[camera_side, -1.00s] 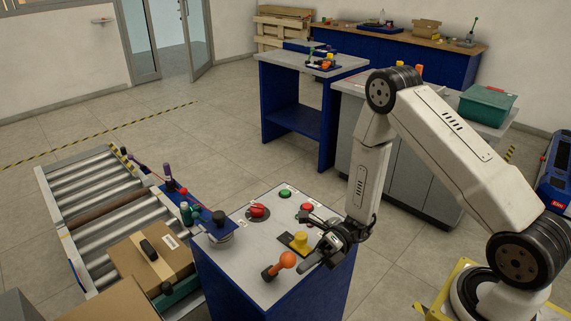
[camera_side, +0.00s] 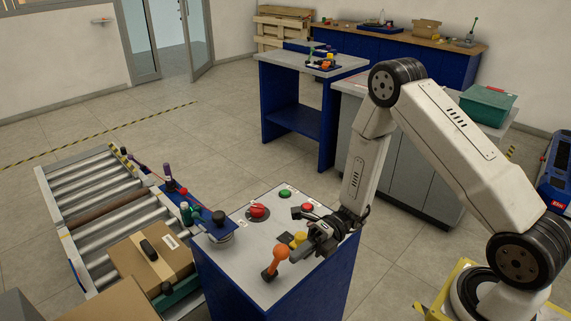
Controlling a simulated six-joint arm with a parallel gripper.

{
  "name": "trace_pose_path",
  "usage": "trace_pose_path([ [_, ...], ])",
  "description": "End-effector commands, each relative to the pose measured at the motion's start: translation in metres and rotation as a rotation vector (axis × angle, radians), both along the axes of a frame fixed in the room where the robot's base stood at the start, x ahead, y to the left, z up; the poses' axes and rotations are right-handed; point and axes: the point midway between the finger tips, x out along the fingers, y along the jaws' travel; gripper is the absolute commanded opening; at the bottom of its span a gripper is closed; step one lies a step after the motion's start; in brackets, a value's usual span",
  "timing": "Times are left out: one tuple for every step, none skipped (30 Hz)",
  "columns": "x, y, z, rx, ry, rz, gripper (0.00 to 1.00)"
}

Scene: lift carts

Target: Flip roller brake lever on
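A lever with an orange ball knob (camera_side: 280,252) stands on the near part of the grey control panel top (camera_side: 245,262). Its shaft leans slightly right from a dark base. My gripper (camera_side: 300,234) is over the right side of the panel. Its two fingers look spread, one toward the red button and one close to the orange knob. I cannot tell whether that finger touches the knob. A yellow control (camera_side: 299,239) is partly hidden by the gripper. No label shows which control is the roller brake lever.
A red knob (camera_side: 258,211), a green button (camera_side: 285,193) and a red button (camera_side: 307,207) sit on the panel. A blue rail with small levers (camera_side: 190,212) borders the roller conveyor (camera_side: 90,185) at left. A cardboard box (camera_side: 150,262) lies on the conveyor.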

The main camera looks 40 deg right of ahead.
Motion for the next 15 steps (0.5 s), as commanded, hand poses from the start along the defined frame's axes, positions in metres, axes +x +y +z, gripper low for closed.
trace_pose_path([
  [0.005,0.0,0.003,-0.001,0.025,-0.002,0.0],
  [0.008,0.0,0.004,-0.001,0.047,-0.002,0.0],
  [0.011,0.0,0.006,-0.001,0.077,-0.002,0.0],
  [0.014,0.0,0.007,-0.001,0.1,-0.001,0.0],
  [0.016,0.0,0.009,-0.001,0.123,-0.001,0.0],
  [0.02,0.0,0.01,-0.001,0.154,-0.001,0.0],
  [0.023,0.0,0.011,-0.001,0.176,-0.001,0.0],
  [0.026,0.0,0.012,-0.002,0.199,0.0,0.0],
  [0.029,0.0,0.014,-0.001,0.229,0.0,0.0],
  [0.032,0.0,0.015,-0.001,0.253,0.0,0.0],
  [0.035,0.0,0.015,-0.001,0.276,0.0,0.0],
  [0.039,0.0,0.016,-0.001,0.306,0.0,0.0],
  [0.042,0.0,0.017,-0.001,0.33,0.0,0.0],
  [0.045,0.0,0.018,0.0,0.354,-0.001,0.0],
  [0.049,0.0,0.018,-0.001,0.383,-0.001,0.0],
])
